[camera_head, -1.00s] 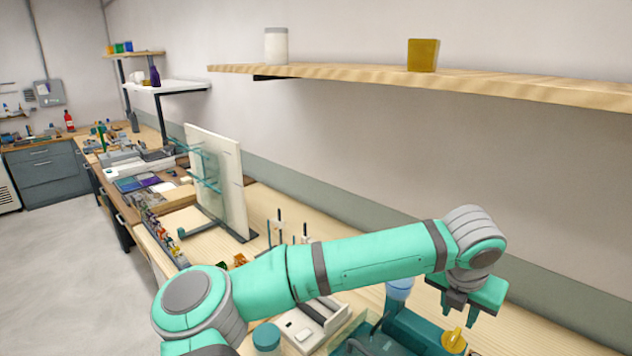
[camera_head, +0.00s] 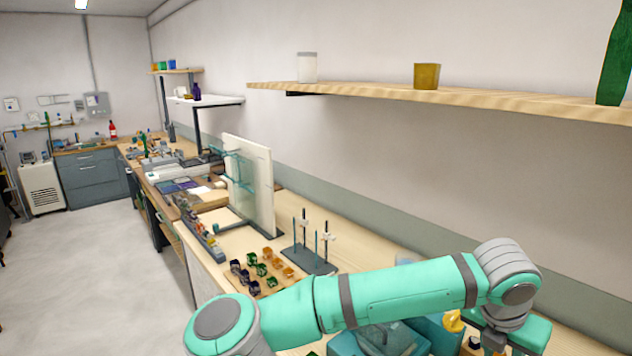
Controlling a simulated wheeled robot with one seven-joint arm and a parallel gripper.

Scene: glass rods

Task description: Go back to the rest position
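My teal arm stretches across the bottom of the view to the right. My gripper (camera_head: 492,347) points down at the lower right, beside a yellow piece (camera_head: 454,321). Its fingertips are small and partly cut off by the picture's bottom edge, so I cannot tell how far apart they are or whether anything is between them. Thin teal rods (camera_head: 238,172) stick out from a white upright board (camera_head: 262,190) on the bench. A dark stand (camera_head: 308,262) holds several thin upright rods.
Small dark, green and orange holders (camera_head: 262,270) stand on the bench left of the stand. A teal container (camera_head: 372,340) lies below my arm and is partly hidden. A wooden wall shelf (camera_head: 375,96) runs above. The floor (camera_head: 90,270) at left is clear.

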